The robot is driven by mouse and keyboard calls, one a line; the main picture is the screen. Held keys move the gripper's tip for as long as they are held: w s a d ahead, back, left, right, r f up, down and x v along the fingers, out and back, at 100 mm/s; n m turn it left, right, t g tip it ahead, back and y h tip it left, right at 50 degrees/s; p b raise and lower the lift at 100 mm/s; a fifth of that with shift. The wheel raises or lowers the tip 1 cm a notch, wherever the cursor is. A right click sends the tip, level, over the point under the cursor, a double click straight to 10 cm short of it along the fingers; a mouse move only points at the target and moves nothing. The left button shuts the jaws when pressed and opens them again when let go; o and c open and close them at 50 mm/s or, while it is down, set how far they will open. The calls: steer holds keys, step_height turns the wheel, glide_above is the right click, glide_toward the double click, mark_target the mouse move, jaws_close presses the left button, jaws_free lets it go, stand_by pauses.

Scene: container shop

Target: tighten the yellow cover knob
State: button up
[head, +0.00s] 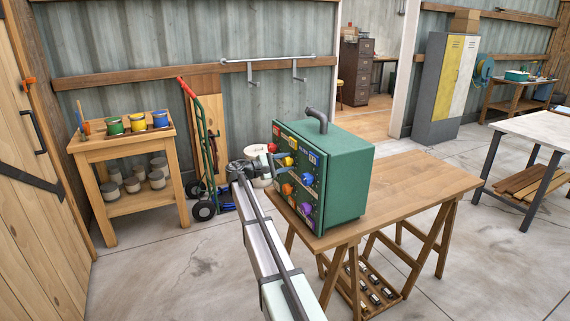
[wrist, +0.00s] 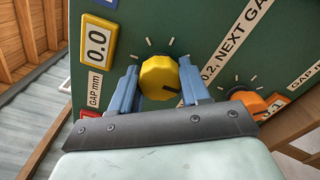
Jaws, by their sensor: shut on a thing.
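The yellow cover knob (wrist: 158,77) is on the front panel of the green box (head: 345,180), with white tick marks around it in the wrist view. My gripper (wrist: 158,85) is shut on this knob, one blue finger on each side. A dark pointer line on the knob points to the right and slightly down in the picture. A yellow-framed display (wrist: 97,42) labelled "GAP mm" reads 0.0, up and left of the knob. In the head view my gripper (head: 272,160) reaches the panel from the left, and the yellow knob (head: 288,161) is partly hidden there.
An orange knob (wrist: 252,103) is close to my right finger in the wrist view. A blue knob (head: 307,178) and a purple knob (head: 305,208) share the panel. The box stands on a wooden trestle table (head: 420,185). A bent grey pipe (head: 318,117) rises from its top.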

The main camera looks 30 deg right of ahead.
steer(key=o, duration=1)
steer(key=shift+o, duration=0.2)
steer(key=a, duration=1.4)
steer(key=shift+d+m, duration=0.1)
steer(key=shift+m, duration=0.2)
